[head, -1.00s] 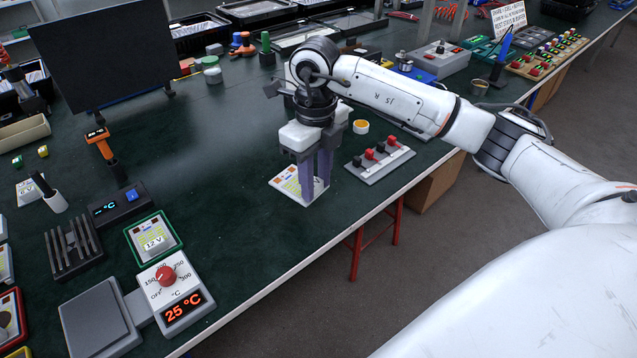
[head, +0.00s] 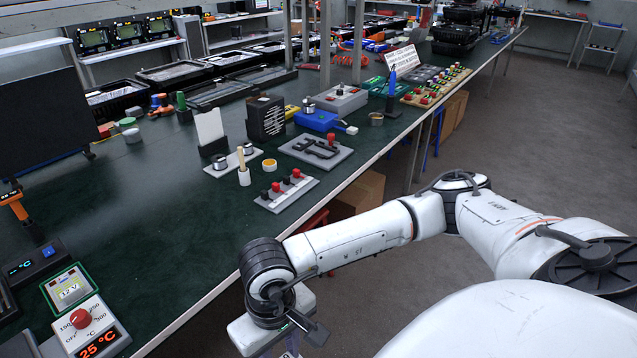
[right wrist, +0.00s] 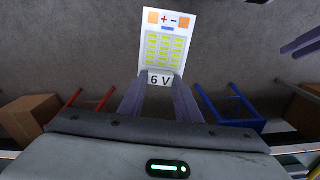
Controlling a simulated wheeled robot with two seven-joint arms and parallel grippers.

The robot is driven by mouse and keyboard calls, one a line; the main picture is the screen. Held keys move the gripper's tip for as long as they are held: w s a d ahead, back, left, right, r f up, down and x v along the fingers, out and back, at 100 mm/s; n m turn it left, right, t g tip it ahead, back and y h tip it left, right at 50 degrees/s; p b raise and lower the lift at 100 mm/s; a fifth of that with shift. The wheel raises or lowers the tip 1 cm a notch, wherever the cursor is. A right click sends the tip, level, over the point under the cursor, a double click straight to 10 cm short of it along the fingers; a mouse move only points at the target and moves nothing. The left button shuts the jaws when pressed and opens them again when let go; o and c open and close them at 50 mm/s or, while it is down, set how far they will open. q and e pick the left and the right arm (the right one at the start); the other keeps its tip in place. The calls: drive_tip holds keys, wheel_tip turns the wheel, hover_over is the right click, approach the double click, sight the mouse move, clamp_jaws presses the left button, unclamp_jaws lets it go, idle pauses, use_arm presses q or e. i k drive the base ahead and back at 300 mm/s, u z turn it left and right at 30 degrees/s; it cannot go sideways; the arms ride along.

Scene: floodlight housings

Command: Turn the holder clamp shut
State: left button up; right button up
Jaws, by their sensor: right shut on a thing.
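My right gripper (right wrist: 160,88) is shut on a white board (right wrist: 181,20) with yellow cells, orange corner pads, plus and minus marks and a "6 V" tag (right wrist: 160,80). The wrist view shows the board between the two purple fingers, above the floor. In the head view my right gripper's body (head: 262,328) is in front of the bench edge, and its fingers are mostly cut off at the bottom. A grey plate (head: 341,157) with a black slotted fixture and red knob is on the bench; I cannot tell if it is the holder clamp. My left gripper is not in view.
A grey block with red and black knobs (head: 287,190) sits near the bench edge. A green-framed 12 V unit (head: 68,287) and a dial unit reading 25 °C (head: 88,325) stand at lower left. The middle of the bench (head: 170,230) is clear.

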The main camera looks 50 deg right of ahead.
sight(321, 150)
drive_tip(key=z, duration=2.75)
drive_tip(key=i, duration=2.45)
drive_tip(key=u, duration=2.3)
